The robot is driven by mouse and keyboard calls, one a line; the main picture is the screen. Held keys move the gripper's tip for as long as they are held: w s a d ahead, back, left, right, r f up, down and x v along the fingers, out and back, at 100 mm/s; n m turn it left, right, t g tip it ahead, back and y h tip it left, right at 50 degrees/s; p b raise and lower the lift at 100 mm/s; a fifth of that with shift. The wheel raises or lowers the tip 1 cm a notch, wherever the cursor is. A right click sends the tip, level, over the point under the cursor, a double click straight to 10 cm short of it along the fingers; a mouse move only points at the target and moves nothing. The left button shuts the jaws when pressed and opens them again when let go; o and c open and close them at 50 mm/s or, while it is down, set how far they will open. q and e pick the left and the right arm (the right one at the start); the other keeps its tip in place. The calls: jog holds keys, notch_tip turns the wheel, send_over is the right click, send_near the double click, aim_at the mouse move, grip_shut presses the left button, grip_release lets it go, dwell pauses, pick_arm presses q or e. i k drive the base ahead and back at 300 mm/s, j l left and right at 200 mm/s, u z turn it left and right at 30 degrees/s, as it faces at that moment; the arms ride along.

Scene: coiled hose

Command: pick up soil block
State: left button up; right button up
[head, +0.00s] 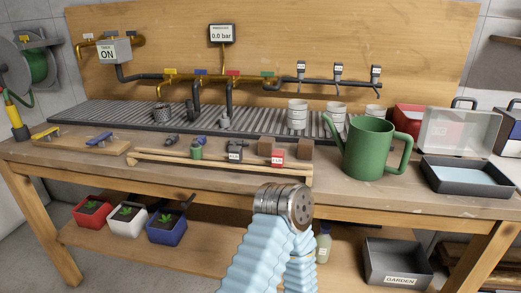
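Two brown cubes that look like soil blocks stand near the back of the wooden bench top in the head view. A light blue ribbed arm part of mine with a grey metal joint rises from the bottom centre, in front of the bench edge. No gripper fingers show, so neither gripper's state is visible.
A green watering can (368,150) stands right of the blocks, and a dark tray (468,178) is at the far right. A wooden rail (215,166) with small tools lies in front. Potted seedlings (127,218) and a GARDEN bin (397,264) are below.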

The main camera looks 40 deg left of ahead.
aim_at(265, 144)
jog(key=j+u, duration=0.35)
jog(key=i+j+u, duration=0.1)
jog(key=j+u, duration=0.25)
jog(key=i+j+u, duration=0.1)
jog(key=u, duration=0.3)
jog(key=k+j+z, duration=0.6)
jog(key=l, duration=0.1)
